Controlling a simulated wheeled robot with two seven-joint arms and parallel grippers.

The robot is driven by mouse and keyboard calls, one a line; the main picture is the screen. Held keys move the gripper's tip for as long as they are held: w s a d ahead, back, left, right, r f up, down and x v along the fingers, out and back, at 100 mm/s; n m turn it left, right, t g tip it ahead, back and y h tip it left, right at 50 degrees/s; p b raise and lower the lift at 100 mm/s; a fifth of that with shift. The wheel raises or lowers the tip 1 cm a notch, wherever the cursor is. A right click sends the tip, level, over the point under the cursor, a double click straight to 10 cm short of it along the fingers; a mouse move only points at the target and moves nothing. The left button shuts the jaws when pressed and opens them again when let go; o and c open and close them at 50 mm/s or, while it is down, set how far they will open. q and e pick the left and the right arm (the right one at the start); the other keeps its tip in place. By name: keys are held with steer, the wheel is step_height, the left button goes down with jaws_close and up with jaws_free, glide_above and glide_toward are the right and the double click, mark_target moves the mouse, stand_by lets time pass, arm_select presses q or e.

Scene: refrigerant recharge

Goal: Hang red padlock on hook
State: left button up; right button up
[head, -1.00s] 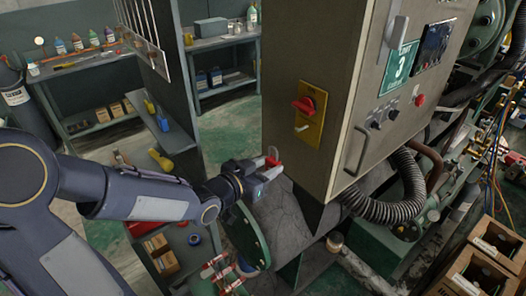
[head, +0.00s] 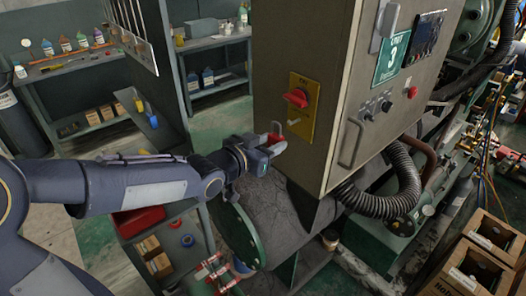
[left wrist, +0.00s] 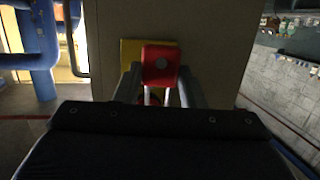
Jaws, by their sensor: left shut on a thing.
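The red padlock (head: 275,140) is between the fingers of my left gripper (head: 277,147), which is shut on it. The padlock is just left of and below the yellow switch plate (head: 305,118) on the side of the grey cabinet. The plate has a red rotary handle (head: 295,97) and a small pale hook (head: 291,123) below it. In the left wrist view the padlock's red body (left wrist: 160,58) stands between the fingers, in front of the yellow plate (left wrist: 131,50). The padlock hides the hook there. I cannot tell whether padlock and hook touch. My right gripper is out of view.
The grey cabinet (head: 275,60) stands close beside the gripper, with a door handle (head: 351,144) and a thick black hose (head: 405,190). Below are a round green flange (head: 238,236) and red valve handles (head: 210,272). Shelves with bottles (head: 66,44) stand at the back left.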

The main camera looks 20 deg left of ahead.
mark_target(283, 137)
arm_select(q)
steer(key=shift+w+d+b, duration=0.75)
steer(key=shift+w, duration=0.3)
steer(key=shift+w+d, duration=0.5)
steer(key=shift+w, duration=0.2)
steer(key=shift+w+d+r+p, duration=0.1)
steer(key=shift+w+d+p, duration=0.2)
steer(key=shift+w+d, duration=0.3)
steer(key=shift+w+a+f+b, duration=0.15)
steer(key=shift+f+b, duration=0.45)
steer(key=shift+b, duration=0.3)
steer(key=o, duration=0.9)
steer(key=shift+o, duration=0.2)
